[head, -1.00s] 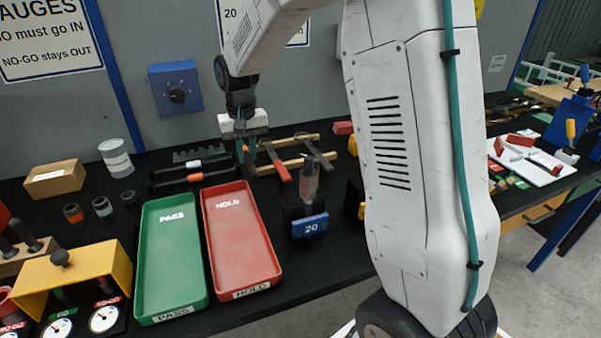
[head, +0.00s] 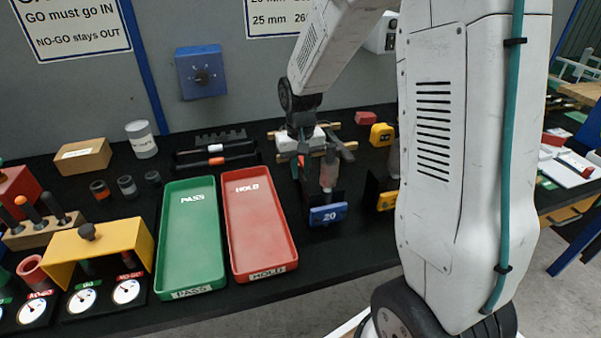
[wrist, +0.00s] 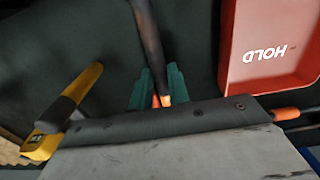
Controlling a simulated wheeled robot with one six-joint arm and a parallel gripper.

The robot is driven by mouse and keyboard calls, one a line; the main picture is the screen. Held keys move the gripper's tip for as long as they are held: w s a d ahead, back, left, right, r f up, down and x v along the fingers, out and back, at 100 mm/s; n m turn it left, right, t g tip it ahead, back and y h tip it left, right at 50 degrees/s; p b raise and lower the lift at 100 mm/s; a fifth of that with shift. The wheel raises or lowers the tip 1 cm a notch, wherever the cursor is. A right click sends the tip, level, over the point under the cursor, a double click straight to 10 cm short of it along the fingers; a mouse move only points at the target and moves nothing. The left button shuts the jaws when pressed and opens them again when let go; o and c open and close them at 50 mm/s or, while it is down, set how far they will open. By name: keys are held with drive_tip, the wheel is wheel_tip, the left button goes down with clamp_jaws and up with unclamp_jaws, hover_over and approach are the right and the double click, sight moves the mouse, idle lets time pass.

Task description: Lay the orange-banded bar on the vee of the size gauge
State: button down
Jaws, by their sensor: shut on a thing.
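My gripper (head: 301,160) hangs over the back of the bench, behind and slightly left of the blue-plated gauge marked 20 (head: 328,215). In the wrist view its teal fingers (wrist: 158,92) are shut on a dark bar (wrist: 148,38), with orange showing between the fingers. The bar's free end points up in that view, toward the bench front, and appears apart from the gauge. A grey upright part stands above the 20 plate; its vee cannot be made out. A second gauge with a yellow plate (head: 386,201) stands to its right, partly hidden by my arm.
The red HOLD tray (head: 285,240) and green PASS tray (head: 164,270) lie left of the gauges. Behind them lie a bar with a white band (head: 236,144) and one with an orange band (head: 238,158). A yellow item (head: 382,134) sits at the back right.

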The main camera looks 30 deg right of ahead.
drive_tip(key=shift+f, duration=0.7)
drive_tip(key=shift+f, duration=0.1)
drive_tip(key=c, duration=1.3)
unclamp_jaws()
drive_tip(key=shift+c, duration=0.2)
drive_tip(key=shift+o, duration=0.4)
wheel_tip(320, 180, up, 12)
drive_tip(key=shift+f, duration=0.2)
hover_over(300, 172)
wheel_tip(300, 172, down, 4)
drive_tip(key=shift+a+f, duration=0.1)
drive_tip(key=shift+f, duration=3.75)
